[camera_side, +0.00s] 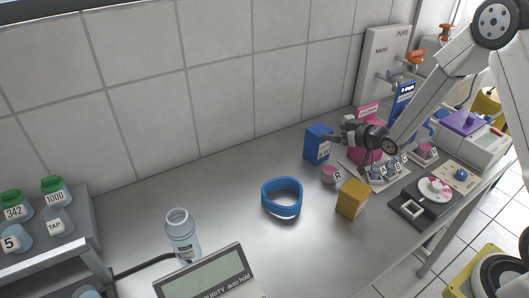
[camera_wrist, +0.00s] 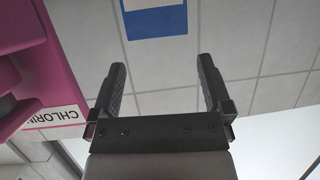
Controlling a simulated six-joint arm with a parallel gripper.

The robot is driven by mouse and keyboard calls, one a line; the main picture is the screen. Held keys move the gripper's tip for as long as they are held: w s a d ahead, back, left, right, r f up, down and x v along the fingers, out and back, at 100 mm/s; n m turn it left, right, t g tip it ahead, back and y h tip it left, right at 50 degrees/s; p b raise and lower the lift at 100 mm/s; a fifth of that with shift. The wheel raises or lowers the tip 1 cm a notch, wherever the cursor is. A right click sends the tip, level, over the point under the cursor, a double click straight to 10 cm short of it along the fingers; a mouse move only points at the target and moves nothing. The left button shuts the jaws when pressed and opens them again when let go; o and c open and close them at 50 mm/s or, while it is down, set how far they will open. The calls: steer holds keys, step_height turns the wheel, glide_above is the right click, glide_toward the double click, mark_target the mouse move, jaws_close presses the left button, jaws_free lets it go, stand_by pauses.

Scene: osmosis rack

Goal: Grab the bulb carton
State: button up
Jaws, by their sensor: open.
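A small blue carton (camera_side: 316,146) with a white label stands on the steel bench near the tiled wall. A yellow-orange carton (camera_side: 352,199) stands nearer the front. I cannot read on either one which is the bulb carton. My gripper (camera_side: 337,138) is just right of the blue carton's top, pointing towards it. In the wrist view my gripper (camera_wrist: 160,78) is open, with nothing between its fingers. A blue and white face (camera_wrist: 154,18), seemingly the blue carton, lies beyond the fingertips.
A pink container labelled CHLORIN (camera_wrist: 25,65) is close beside my gripper. A pink-labelled cup (camera_side: 331,174) and several small jars stand below it. The bench's middle left is mostly clear.

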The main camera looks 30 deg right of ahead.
mark_target(320, 129)
steer(key=shift+w+f, duration=0.15)
steer(key=shift+w, duration=0.2)
steer(key=shift+w+f, duration=0.1)
steer(key=shift+x, duration=2.45)
steer(key=c, duration=1.3)
steer(key=shift+c, duration=0.2)
